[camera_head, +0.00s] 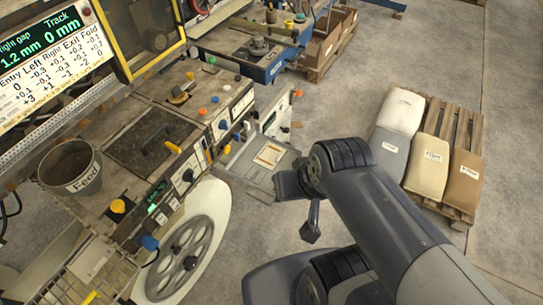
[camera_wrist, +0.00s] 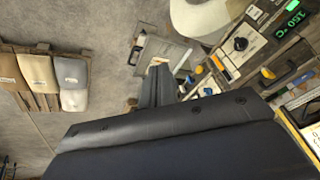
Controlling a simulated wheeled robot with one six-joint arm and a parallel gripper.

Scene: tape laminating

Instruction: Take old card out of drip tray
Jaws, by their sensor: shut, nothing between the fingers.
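The drip tray (camera_head: 244,166) is a shallow grey tray low beside the machine, in the middle of the head view. A pale card (camera_head: 269,155) with small print lies flat in it. In the wrist view the tray (camera_wrist: 176,51) is at top centre, and part of the card (camera_wrist: 157,61) shows just past my fingertips. My gripper (camera_wrist: 158,71) is shut and empty, its fingers together and pointing toward the tray. The fingers cover part of the tray there. The height between fingertips and card cannot be told.
The machine's control panels with knobs (camera_head: 188,176) stand left of the tray, and a large spoked wheel (camera_head: 184,258) is below them. A pallet (camera_head: 458,213) with several sacks (camera_head: 432,160) stands on the right. Bare concrete floor (camera_head: 330,104) lies between.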

